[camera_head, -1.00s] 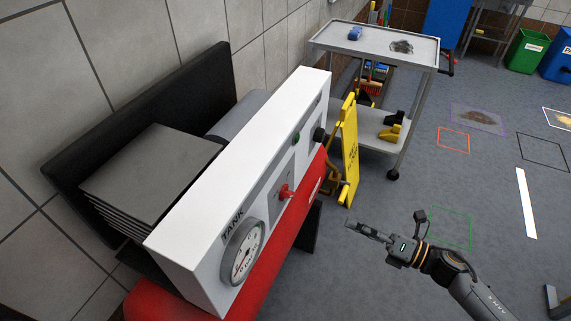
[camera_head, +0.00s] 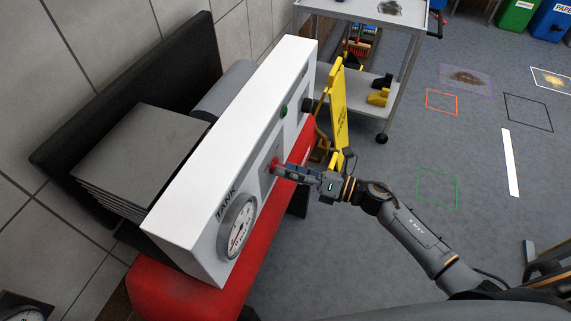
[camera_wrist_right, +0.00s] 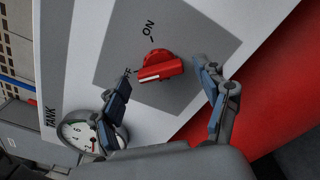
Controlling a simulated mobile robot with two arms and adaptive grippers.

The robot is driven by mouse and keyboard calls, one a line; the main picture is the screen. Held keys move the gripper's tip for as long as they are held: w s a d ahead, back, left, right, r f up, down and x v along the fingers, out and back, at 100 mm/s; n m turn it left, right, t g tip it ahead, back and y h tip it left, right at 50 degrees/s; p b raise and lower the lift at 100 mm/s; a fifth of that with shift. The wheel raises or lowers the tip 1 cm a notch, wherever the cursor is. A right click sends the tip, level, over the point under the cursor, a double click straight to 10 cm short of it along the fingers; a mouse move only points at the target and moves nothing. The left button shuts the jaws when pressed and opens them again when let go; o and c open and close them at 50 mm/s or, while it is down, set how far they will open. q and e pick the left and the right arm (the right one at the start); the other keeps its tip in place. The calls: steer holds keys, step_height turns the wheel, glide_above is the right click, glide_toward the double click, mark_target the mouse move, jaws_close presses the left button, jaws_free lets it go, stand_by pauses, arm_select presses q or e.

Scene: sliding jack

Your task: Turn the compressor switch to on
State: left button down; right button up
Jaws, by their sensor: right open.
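The compressor's white control panel (camera_head: 228,160) stands on the left above a red tank (camera_head: 185,290). The red rotary switch is mostly hidden behind my right gripper (camera_head: 281,168) in the head view. In the right wrist view the red switch (camera_wrist_right: 160,68) sits on a grey plate (camera_wrist_right: 187,28), with "ON" above it and an off label, partly hidden, at its left. Its white pointer line faces the off label. My right gripper is open, with one finger on each side of the switch, and neither clearly touches it. My left gripper is not in view.
A round tank gauge (camera_head: 236,226) is on the panel's near end; it also shows in the wrist view (camera_wrist_right: 88,135). A green button (camera_head: 283,111) and a dark knob (camera_head: 307,104) are farther along. A yellow floor sign (camera_head: 339,105) and a grey cart (camera_head: 407,55) stand behind.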

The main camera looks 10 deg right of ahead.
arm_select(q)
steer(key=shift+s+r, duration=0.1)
arm_select(e)
steer(key=shift+w+a, duration=0.35)
steer(key=shift+a, duration=0.1)
steer(key=c, duration=1.2)
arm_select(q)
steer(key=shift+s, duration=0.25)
